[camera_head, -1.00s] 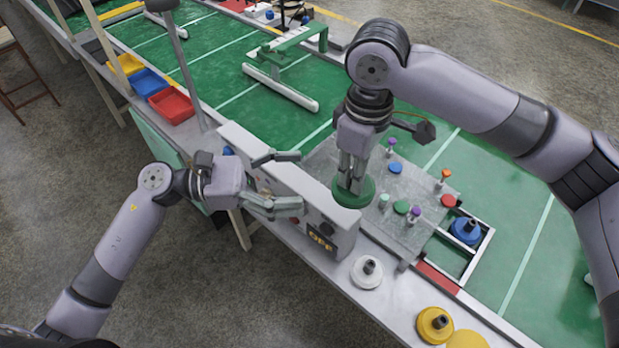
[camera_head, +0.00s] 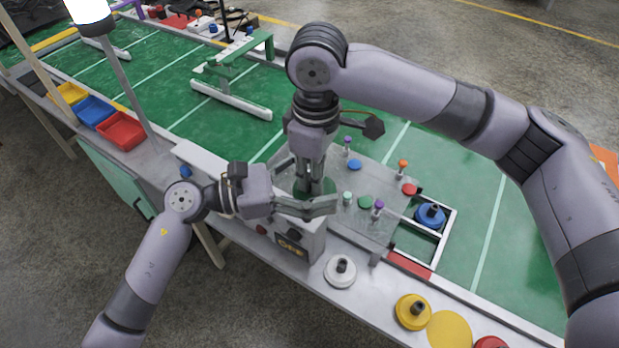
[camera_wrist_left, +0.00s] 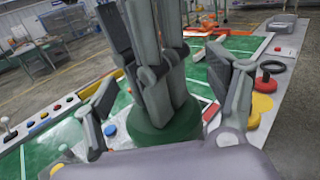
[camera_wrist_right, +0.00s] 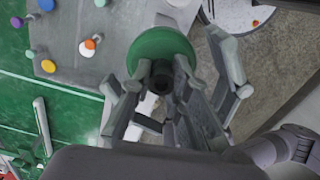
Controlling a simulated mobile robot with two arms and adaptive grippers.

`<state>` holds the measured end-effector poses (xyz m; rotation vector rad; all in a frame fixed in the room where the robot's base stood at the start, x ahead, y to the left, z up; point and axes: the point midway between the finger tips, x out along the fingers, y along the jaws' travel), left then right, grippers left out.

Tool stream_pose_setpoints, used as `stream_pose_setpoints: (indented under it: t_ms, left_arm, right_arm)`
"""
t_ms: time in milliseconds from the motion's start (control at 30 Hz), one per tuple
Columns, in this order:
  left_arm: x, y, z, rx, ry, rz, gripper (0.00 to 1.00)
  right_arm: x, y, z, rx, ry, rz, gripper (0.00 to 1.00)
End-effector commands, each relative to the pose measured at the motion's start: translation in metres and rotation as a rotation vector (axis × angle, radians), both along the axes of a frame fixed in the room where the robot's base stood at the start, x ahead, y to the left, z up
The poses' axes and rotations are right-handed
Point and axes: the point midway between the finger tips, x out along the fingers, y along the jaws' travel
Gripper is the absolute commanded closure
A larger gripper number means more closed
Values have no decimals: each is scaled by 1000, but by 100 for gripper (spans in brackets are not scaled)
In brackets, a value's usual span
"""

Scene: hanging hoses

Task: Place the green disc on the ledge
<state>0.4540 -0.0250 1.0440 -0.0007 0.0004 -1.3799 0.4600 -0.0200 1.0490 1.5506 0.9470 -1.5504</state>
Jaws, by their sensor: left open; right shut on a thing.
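The green disc (camera_head: 301,188) is a round disc with a dark knob, seen most clearly in the right wrist view (camera_wrist_right: 158,42). My right gripper (camera_head: 314,178) is shut on its knob from above and holds it by the grey panel and control box. My left gripper (camera_head: 326,206) is open beside the disc; in the left wrist view its fingers stand on both sides of the disc (camera_wrist_left: 165,132). I cannot tell whether they touch it. The pale ledge (camera_head: 375,299) runs along the table's front edge and bears a white disc (camera_head: 340,271) and a yellow disc (camera_head: 412,312).
The grey control box (camera_head: 301,240) stands beneath my left gripper. A grey panel (camera_head: 375,185) with small knobs lies behind it. A blue disc (camera_head: 430,216) sits in a white frame to the right. Red, blue and yellow trays (camera_head: 121,131) stand at the left.

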Motion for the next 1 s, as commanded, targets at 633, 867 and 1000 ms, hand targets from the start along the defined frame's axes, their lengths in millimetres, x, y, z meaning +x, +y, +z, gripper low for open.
stream_pose_setpoints:
  t_ms: [633, 867, 1000]
  left_arm:
    - [0, 1, 0, 0, 0, 0, 56]
    - [-1, 0, 0, 0, 0, -3, 71]
    - [-2, 0, 0, 0, 0, -5, 81]
  right_arm:
    - [0, 0, 0, 1, 0, 0, 100]
    - [1, 0, 0, 1, -2, -1, 100]
    - [1, 0, 0, 1, -3, -2, 100]
